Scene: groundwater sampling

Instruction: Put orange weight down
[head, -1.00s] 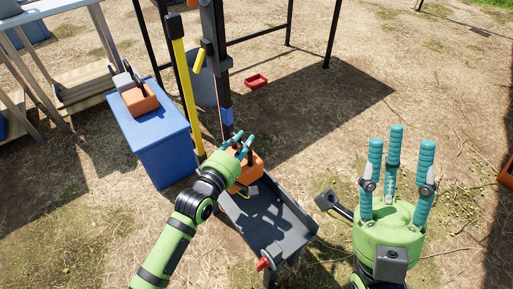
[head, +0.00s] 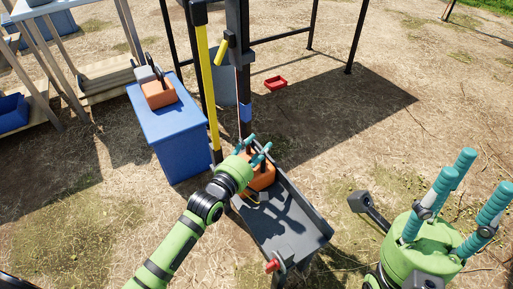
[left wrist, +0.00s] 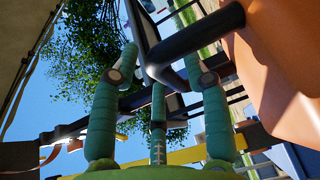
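An orange weight (head: 262,180) with a dark handle sits at the far end of a grey tray (head: 290,235). My left gripper (head: 258,150) is over the weight and partly hides it. In the left wrist view the weight's orange body (left wrist: 285,75) fills the right side, and its dark handle (left wrist: 190,48) passes between my left fingers (left wrist: 158,85). Those fingers look nearly straight and spread, not closed round the handle. My right gripper (head: 465,200) is empty and open at the right, fingers pointing up.
A second orange weight (head: 158,93) stands on a blue box (head: 175,140) left of the tray. A dark post (head: 244,60) and a yellow bar (head: 207,90) rise behind the tray. A small red tray (head: 276,83) lies on open ground.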

